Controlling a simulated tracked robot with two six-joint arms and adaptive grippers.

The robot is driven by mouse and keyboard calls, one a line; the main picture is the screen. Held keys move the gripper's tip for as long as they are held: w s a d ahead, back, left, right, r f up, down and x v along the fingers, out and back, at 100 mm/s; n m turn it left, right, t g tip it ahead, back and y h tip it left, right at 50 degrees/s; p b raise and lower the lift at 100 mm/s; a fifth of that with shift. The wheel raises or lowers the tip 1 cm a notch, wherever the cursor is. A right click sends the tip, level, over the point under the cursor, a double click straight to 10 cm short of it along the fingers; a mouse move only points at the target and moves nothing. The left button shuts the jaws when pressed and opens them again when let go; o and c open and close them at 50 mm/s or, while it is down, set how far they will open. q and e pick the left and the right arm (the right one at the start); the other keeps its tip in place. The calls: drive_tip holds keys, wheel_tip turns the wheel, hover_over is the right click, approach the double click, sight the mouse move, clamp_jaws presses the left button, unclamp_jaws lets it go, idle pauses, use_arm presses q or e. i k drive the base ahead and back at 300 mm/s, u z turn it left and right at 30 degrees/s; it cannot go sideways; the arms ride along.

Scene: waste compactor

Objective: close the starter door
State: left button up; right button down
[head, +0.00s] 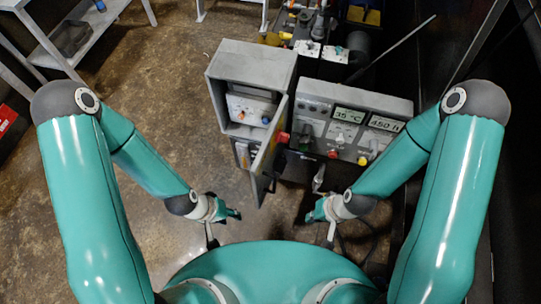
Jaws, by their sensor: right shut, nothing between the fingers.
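The starter box (249,66) is a grey cabinet near the middle of the head view, with its front uncovered and switchgear showing inside. Its grey starter door (264,165) stands open at the box's right side, swung out toward me and seen nearly edge-on. A red knob (283,137) sits on the door's outer, right-hand side. My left gripper (234,213) is below and left of the door's lower end, apart from it; its finger opening is too small to make out. My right gripper (312,215) is shut and empty, to the right of the door and apart from it.
A grey control panel (358,97) with two displays, knobs and buttons stands right of the door. Pumps and pipework (305,25) lie behind. A grey shelf (65,45) is at upper left. The floor (165,95) left of the box is clear.

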sight(268, 161)
drive_tip(key=z, duration=0.4)
drive_tip(key=k, duration=2)
drive_tip(key=u, duration=0.45)
drive_tip(key=i, duration=1.7)
